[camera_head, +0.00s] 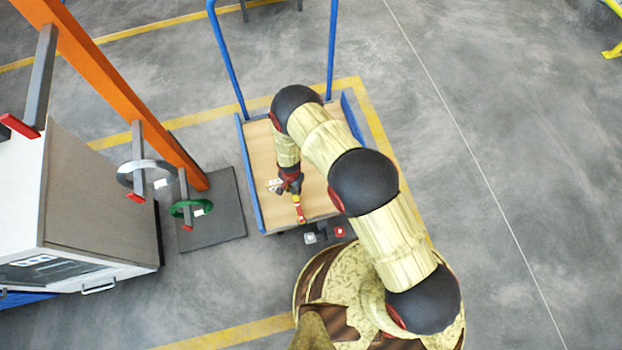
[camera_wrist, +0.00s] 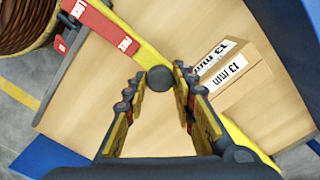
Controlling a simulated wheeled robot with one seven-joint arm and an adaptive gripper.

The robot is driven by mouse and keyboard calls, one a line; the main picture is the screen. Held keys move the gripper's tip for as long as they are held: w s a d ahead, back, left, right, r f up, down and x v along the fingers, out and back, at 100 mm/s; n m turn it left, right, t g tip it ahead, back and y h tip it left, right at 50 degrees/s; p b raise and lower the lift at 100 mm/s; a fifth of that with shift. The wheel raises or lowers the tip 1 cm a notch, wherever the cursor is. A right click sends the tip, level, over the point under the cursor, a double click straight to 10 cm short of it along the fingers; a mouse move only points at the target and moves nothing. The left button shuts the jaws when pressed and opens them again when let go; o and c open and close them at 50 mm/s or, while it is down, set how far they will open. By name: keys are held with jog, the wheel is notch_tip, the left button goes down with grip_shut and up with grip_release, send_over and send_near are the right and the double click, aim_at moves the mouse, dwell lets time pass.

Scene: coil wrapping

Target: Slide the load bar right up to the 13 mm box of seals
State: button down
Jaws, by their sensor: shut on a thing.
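The load bar (camera_wrist: 103,27) is a flat bar, red with white labels at one end and yellow beyond, with a dark round knob (camera_wrist: 160,79). It runs diagonally across the wooden deck in the wrist view; its red and yellow end (camera_head: 299,209) shows in the head view. My gripper (camera_wrist: 157,86) is shut on the knob, a finger on each side; it also shows in the head view (camera_head: 291,184). The cardboard box marked 13 mm (camera_wrist: 257,82) stands right of the knob, close to the bar. My right finger partly hides the bar, so I cannot tell whether they touch.
The deck belongs to a cart with a blue frame (camera_head: 250,175). A dark grey rail (camera_wrist: 76,62) lies along its edge. An orange rack (camera_head: 110,85) with a grey ring (camera_head: 124,168) and a green ring (camera_head: 178,210) stands left, beside a cabinet (camera_head: 105,195). Deck left of the bar is clear.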

jog(key=shift+s+a, duration=0.2)
jog(key=shift+a, duration=0.5)
jog(key=shift+s+a, duration=0.2)
jog(key=shift+a, duration=0.45)
jog(key=shift+s+a, duration=0.2)
jog(key=shift+a, duration=0.5)
jog(key=c, duration=1.5)
grip_release()
jog(key=shift+o, duration=0.2)
jog(key=shift+r, duration=0.1)
notch_tip(320, 180, up, 12)
